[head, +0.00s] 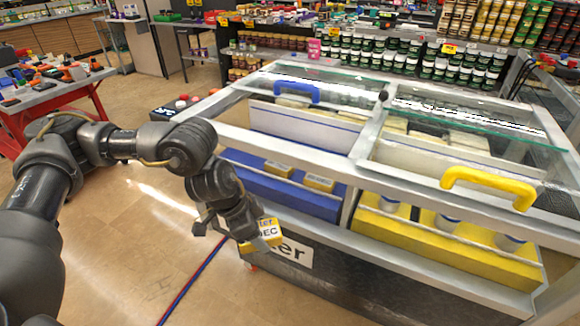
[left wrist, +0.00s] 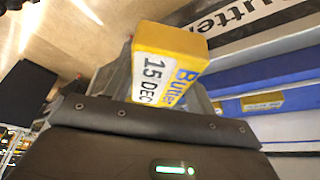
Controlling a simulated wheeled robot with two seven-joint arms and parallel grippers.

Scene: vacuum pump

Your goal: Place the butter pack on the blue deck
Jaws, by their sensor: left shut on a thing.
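The butter pack (head: 264,236) is yellow with a white label reading "15 DEC". My left gripper (head: 250,240) is shut on it and holds it in front of the display case, outside its front wall. The pack also shows in the left wrist view (left wrist: 168,66), tilted between the fingers. The blue deck (head: 250,178) is the left compartment of the case, to the right of and beyond the pack. Two other yellow packs, one left (head: 279,169) and one right (head: 319,183), sit on the deck. My right gripper is not in view.
The yellow deck (head: 450,243) with several white tubs is in the right compartment. Glass lids with a blue handle (head: 297,88) and a yellow handle (head: 489,184) cover the upper case. The front of the blue deck has free room. A red-legged table (head: 50,95) stands left.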

